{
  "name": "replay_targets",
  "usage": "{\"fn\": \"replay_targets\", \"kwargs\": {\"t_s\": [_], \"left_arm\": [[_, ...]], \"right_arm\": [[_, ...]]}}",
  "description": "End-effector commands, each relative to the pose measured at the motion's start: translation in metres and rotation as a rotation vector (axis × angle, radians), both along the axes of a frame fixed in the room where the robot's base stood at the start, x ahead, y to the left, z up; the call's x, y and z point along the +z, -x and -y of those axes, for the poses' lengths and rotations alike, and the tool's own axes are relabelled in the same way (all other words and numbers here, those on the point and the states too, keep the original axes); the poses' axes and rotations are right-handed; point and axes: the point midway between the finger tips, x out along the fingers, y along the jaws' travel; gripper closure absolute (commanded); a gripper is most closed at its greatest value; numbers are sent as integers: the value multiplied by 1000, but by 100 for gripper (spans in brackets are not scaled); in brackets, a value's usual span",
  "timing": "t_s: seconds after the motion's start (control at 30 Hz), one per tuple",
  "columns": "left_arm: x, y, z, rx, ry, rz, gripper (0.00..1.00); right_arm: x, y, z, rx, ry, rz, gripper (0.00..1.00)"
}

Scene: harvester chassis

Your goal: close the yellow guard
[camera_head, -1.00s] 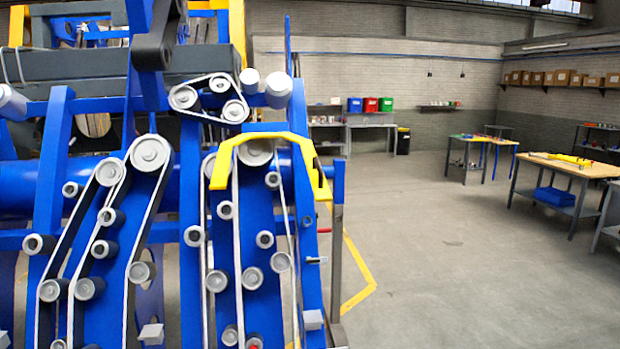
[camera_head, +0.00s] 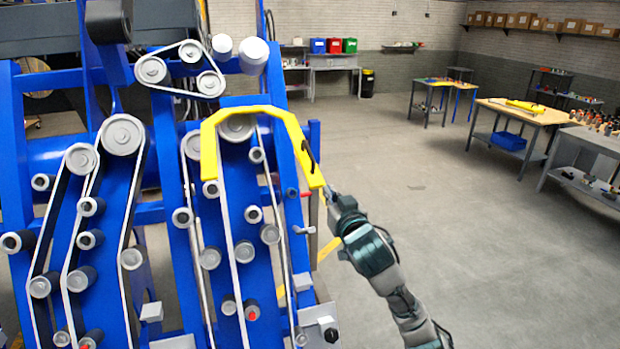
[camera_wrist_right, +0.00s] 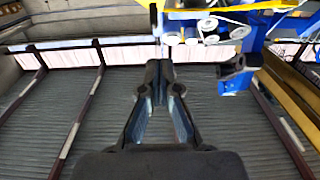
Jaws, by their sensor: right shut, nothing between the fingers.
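The yellow guard (camera_head: 262,112) is a bent bar that arches over the top of the blue roller frame (camera_head: 238,200). Its right leg slopes down and ends beside the frame's right edge. My right gripper (camera_head: 329,190) is at the lower end of that leg, with its fingers pointing up and left. It is shut and holds nothing. I cannot tell whether it touches the guard. In the right wrist view the closed fingers (camera_wrist_right: 160,68) point up the picture, with yellow parts at the top edge. My left gripper is not in view.
Belts and several grey rollers (camera_head: 122,135) cover the blue chassis on the left. Small handles (camera_head: 303,230) stick out at the frame's right edge. The concrete floor (camera_head: 430,220) to the right is open. Workbenches (camera_head: 525,112) stand farther back.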

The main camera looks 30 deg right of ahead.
Motion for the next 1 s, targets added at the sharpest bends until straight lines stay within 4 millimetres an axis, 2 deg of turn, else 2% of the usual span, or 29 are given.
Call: {"fn": "replay_targets", "kwargs": {"t_s": [0.17, 0.6, 0.7, 0.8, 1.0], "left_arm": [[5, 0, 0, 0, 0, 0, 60], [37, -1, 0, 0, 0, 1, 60], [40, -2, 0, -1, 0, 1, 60], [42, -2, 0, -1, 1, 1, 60], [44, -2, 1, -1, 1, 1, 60]], "right_arm": [[6, -10, 4, -3, -2, 6, 100], [8, -97, 24, -3, -1, 4, 100], [-12, -100, 22, -1, 3, 2, 100], [-23, -103, 22, -1, 3, 4, 100], [-34, -105, 25, -1, 2, 7, 100]]}}
